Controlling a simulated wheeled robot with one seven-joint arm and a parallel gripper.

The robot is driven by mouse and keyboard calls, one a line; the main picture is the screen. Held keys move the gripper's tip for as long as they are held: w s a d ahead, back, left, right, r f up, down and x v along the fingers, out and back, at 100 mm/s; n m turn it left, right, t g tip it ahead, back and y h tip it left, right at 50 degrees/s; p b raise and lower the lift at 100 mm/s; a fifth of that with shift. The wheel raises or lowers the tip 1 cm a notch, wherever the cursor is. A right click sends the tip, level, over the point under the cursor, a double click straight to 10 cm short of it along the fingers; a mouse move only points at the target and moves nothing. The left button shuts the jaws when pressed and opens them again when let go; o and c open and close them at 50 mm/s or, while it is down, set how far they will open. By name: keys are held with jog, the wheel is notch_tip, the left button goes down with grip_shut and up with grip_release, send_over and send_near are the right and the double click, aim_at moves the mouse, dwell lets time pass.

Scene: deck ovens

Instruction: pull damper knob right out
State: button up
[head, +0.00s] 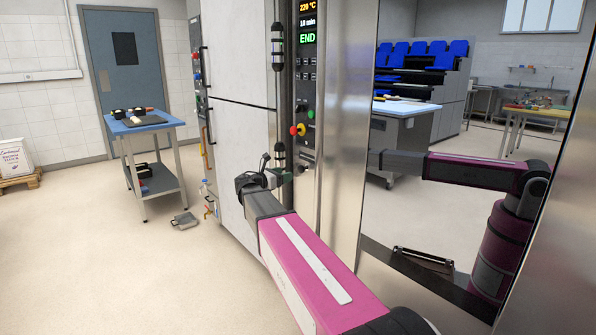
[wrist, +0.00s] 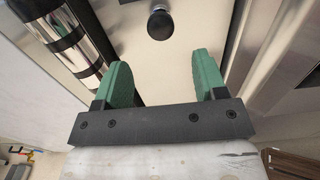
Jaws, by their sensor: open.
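A round black knob (wrist: 160,24) on a short stem shows at the top of the wrist view, standing out from a pale metal panel. I take it for the damper knob; no second such knob shows there to compare. My gripper (wrist: 161,60) is open, its two green fingers apart with nothing between them. The knob lies beyond the fingertips, roughly in line with the gap, and does not appear touched. In the head view my gripper (head: 284,173) is small beside the oven's front column, and the knob cannot be made out there.
A chrome bar with black bands (wrist: 72,38) runs close to the left finger. The oven control panel (head: 306,80) carries a display and coloured buttons above my gripper. A shiny steel panel (head: 345,130) stands to the right. A blue-topped cart (head: 145,122) stands at left on open floor.

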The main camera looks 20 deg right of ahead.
aim_at(299, 170)
jog(key=x, duration=0.9)
jog(key=shift+w+d, duration=0.15)
jog(key=shift+d, duration=0.15)
jog(key=shift+c, duration=0.3)
grip_shut()
jog(key=shift+v, duration=2.7)
jog(key=shift+f, duration=0.1)
jog(key=shift+o, duration=0.3)
grip_release()
jog(key=shift+a, duration=0.1)
